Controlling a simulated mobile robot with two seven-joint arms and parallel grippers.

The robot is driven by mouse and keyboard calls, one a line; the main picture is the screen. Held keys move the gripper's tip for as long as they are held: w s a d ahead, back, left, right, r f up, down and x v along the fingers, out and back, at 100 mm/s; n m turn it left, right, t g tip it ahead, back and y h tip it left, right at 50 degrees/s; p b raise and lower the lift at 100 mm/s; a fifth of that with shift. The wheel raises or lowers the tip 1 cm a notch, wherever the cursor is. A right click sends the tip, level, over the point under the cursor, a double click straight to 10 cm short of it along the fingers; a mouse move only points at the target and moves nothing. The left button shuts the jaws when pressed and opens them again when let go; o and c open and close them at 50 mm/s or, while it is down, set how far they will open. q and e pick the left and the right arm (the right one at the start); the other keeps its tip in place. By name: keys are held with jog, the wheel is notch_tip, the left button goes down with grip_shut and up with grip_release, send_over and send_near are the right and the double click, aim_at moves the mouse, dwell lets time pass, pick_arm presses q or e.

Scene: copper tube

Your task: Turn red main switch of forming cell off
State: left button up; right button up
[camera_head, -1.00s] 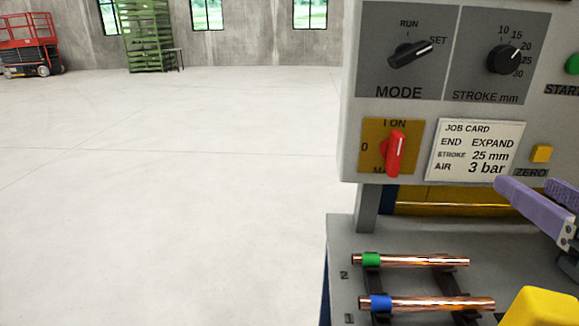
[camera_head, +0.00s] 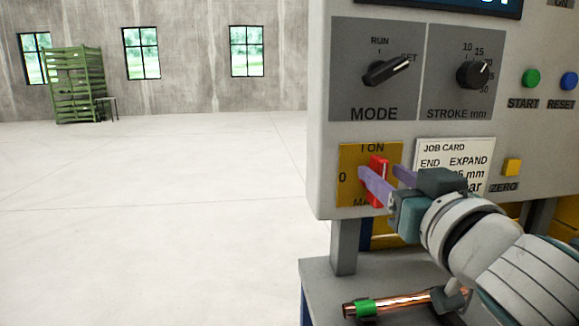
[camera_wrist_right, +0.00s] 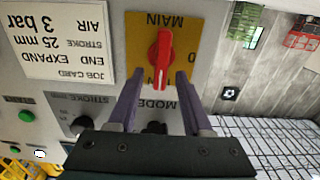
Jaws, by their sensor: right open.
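The red main switch (camera_head: 377,180) sits on a yellow plate (camera_head: 350,155) at the lower left of the control panel. Its handle stands upright, in line with the I ON mark; the 0 mark is to its left. In the right wrist view the red switch (camera_wrist_right: 160,62) appears upside down between the finger ends. My right gripper (camera_head: 380,172) is open, with one purple finger on each side of the handle. In the wrist view, gaps show between handle and fingers (camera_wrist_right: 158,84). Fingers and gripper cover part of the plate's lower lettering. My left gripper is out of view.
The mode knob (camera_head: 385,72) and stroke knob (camera_head: 473,74) are above the switch. The job card (camera_head: 452,150), partly covered by my gripper, and yellow zero button (camera_head: 512,166) are to its right. A copper tube (camera_head: 395,303) with a green band lies below. Open floor is left.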

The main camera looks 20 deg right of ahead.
jog(key=shift+w, duration=0.35)
grip_shut()
dwell(0.4)
